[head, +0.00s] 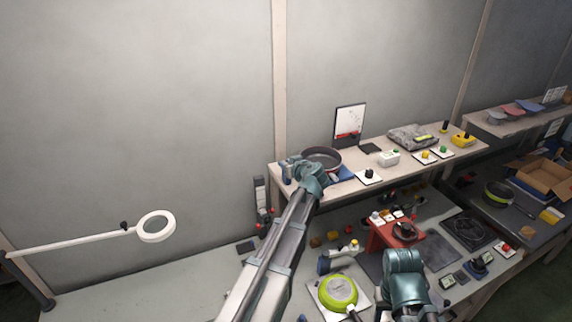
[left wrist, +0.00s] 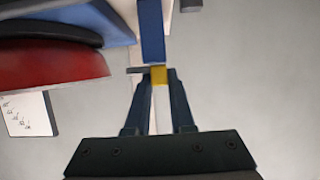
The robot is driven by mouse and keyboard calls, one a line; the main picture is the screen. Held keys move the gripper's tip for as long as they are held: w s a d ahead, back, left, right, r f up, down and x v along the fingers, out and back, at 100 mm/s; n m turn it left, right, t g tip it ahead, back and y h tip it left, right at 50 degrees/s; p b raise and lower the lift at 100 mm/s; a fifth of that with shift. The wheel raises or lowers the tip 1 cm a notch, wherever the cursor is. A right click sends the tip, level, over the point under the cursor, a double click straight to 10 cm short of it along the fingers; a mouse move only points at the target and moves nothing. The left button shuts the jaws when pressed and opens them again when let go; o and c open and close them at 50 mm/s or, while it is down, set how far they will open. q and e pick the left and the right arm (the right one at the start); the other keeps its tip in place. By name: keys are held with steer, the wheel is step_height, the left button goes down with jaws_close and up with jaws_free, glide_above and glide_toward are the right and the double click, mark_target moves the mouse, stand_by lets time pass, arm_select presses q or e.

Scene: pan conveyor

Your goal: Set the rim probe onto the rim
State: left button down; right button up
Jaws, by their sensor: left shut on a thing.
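A dark pan (head: 322,154) with a reddish outside sits on a blue pad (head: 346,173) on the raised shelf. Its red wall (left wrist: 50,65) fills the upper left of the left wrist view. My left gripper (head: 297,164) is at the pan's near left side. In the left wrist view my left gripper (left wrist: 159,78) is shut on a yellow part in line with a blue body, which I take as the rim probe (left wrist: 152,32). A short grey pin points from it toward the pan, apart from the red wall. My right arm is at the lower right; its fingertips are hidden.
A white board (head: 350,120) stands behind the pan. Button boxes and a grey block (head: 412,137) stand farther right on the shelf. Below are a green pan (head: 338,293), a red stand (head: 385,240) and a ring lamp (head: 156,227) at far left.

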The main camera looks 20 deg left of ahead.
arm_select(q)
steer(key=shift+w+d, duration=0.9)
steer(key=shift+w, duration=0.15)
steer(key=shift+s, duration=0.15)
steer(key=c, duration=1.2)
jaws_free()
steer(key=shift+c, duration=0.2)
steer(key=o, duration=0.5)
steer(key=shift+d, duration=0.1)
